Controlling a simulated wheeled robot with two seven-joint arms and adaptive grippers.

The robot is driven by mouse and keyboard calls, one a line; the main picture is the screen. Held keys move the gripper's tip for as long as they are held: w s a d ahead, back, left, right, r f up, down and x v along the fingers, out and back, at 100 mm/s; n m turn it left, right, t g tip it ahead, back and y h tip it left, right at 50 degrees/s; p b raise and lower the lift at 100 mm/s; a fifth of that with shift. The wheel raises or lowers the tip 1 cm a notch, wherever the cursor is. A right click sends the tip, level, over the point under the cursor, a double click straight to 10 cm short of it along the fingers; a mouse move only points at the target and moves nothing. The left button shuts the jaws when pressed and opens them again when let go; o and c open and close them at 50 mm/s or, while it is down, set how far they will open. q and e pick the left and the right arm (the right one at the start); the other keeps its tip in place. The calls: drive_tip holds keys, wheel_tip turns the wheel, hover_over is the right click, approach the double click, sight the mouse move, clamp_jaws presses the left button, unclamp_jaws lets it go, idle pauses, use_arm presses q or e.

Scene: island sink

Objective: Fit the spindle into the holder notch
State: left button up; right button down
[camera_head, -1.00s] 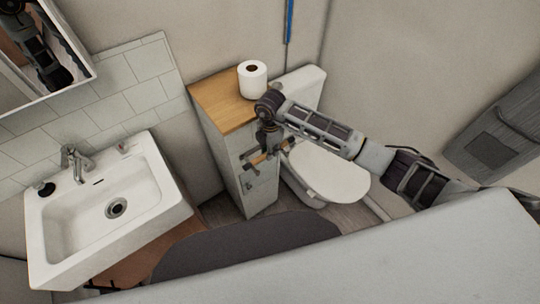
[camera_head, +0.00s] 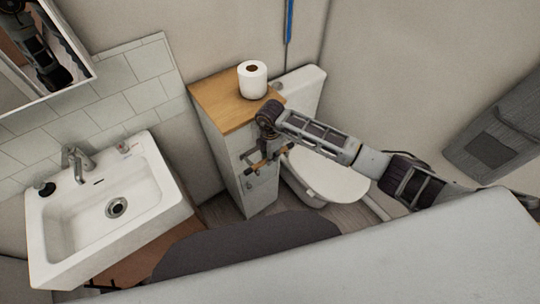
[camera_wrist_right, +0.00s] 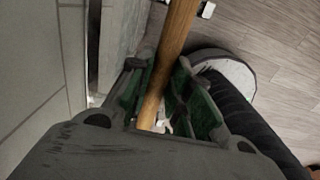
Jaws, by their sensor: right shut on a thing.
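My right gripper (camera_head: 265,152) is shut on the spindle (camera_head: 256,165), a thin wooden rod, in front of the side of the wood-topped cabinet. In the right wrist view the rod (camera_wrist_right: 174,40) runs up and away between the two green-lined fingers (camera_wrist_right: 164,95). A pale holder piece (camera_head: 247,156) shows on the cabinet side close to the rod. In the wrist view a small light metal end (camera_wrist_right: 206,10) lies near the rod's far end. I cannot tell whether the rod touches the holder or its notch. My left gripper is not seen.
A toilet paper roll (camera_head: 252,79) stands on the cabinet's wooden top (camera_head: 222,103). The toilet (camera_head: 325,172) is just right of the cabinet, below my right arm. A white sink (camera_head: 100,215) is at the left. A grey surface (camera_head: 400,250) fills the lower right.

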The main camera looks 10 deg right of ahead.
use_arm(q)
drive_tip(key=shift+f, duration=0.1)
use_arm(e)
drive_tip(key=shift+f, duration=0.1)
drive_tip(key=c, duration=1.3)
unclamp_jaws()
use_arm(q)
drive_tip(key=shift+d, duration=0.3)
use_arm(e)
drive_tip(key=shift+r, duration=0.7)
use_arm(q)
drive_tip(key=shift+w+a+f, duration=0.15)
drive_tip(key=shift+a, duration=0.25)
use_arm(e)
wheel_tip(320, 180, up, 11)
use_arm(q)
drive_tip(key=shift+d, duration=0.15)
